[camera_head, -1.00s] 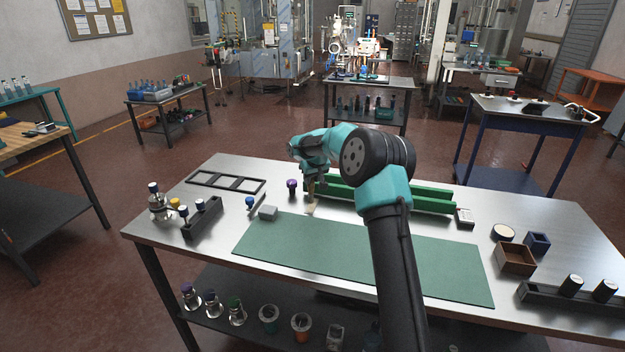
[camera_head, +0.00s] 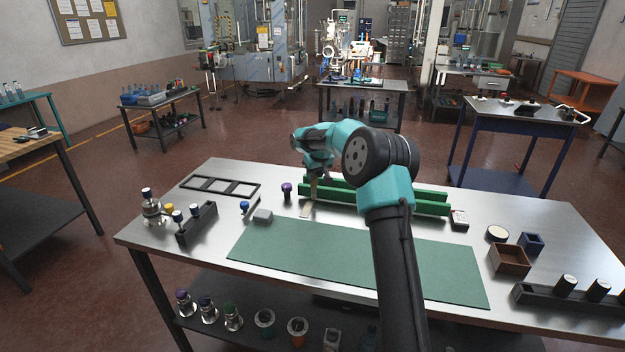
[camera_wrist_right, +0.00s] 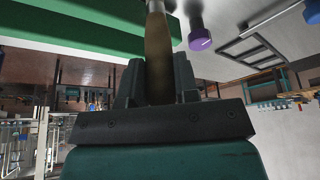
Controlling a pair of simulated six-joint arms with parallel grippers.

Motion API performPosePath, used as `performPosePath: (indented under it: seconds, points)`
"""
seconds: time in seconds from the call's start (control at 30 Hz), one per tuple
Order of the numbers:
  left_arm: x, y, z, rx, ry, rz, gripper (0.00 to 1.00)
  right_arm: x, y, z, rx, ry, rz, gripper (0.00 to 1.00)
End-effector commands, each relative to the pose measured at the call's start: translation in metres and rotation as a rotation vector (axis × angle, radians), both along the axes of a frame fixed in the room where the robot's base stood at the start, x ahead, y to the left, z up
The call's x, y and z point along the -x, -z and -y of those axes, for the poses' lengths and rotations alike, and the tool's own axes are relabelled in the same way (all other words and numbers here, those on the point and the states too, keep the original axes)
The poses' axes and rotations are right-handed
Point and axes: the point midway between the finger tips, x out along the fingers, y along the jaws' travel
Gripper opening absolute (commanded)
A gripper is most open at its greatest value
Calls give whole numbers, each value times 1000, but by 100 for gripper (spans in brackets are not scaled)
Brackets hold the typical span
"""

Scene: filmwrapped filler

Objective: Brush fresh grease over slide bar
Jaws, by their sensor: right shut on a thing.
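The green slide bar (camera_head: 425,208) lies lengthwise at the back of the metal bench as a long green rail pair. My right gripper (camera_head: 314,178) is near its left end, shut on the brush (camera_head: 307,209). The brush's pale head points down, in front of the bar's left end; I cannot tell whether it touches anything. In the right wrist view the brown brush handle (camera_wrist_right: 158,55) stands between the two fingers, with the green bar (camera_wrist_right: 75,35) beside it. My left gripper is not in view.
A purple-capped piece (camera_head: 287,190) and a grey block (camera_head: 263,216) stand left of the brush. A green mat (camera_head: 360,263) lies clear in front. A brown box (camera_head: 510,259) is at the right.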

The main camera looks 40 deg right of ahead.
Motion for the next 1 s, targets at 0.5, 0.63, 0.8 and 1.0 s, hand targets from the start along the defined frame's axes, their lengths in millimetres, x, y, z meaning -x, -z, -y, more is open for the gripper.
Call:
performPosePath:
  seconds: [0.5,0.63,0.8,1.0]
  points:
    - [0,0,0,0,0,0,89,10,-45,13,0,19,2,5]
    - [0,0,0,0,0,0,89,11,-49,14,0,21,2,5]
    - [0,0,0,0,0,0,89,11,-49,14,0,21,2,5]
    - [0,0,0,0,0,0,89,11,-49,14,0,21,2,5]
